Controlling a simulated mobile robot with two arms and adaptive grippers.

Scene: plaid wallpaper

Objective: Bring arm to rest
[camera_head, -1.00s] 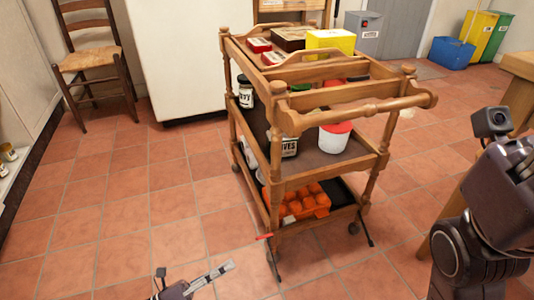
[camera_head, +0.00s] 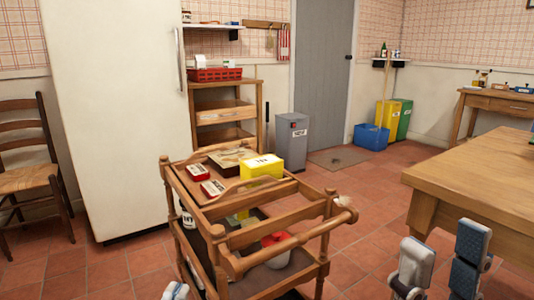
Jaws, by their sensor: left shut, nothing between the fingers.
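My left gripper (camera_head: 175,291) shows only as a small grey-white tip at the bottom edge, left of the wooden trolley's front. It is shut and nothing shows in it; most of it is cut off. My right gripper (camera_head: 441,263) stands at the lower right, its two grey fingers pointing up and apart, with nothing between them. It is right of the trolley (camera_head: 290,216) and in front of the wooden table (camera_head: 480,170). The rest of both arms is out of view.
The trolley holds a yellow box (camera_head: 262,168), small red boxes (camera_head: 198,172) and jars. A white fridge (camera_head: 112,130) and a chair (camera_head: 30,180) stand left. A grey bin (camera_head: 291,142) and blue bin (camera_head: 371,136) stand behind. Tiled floor is clear between trolley and table.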

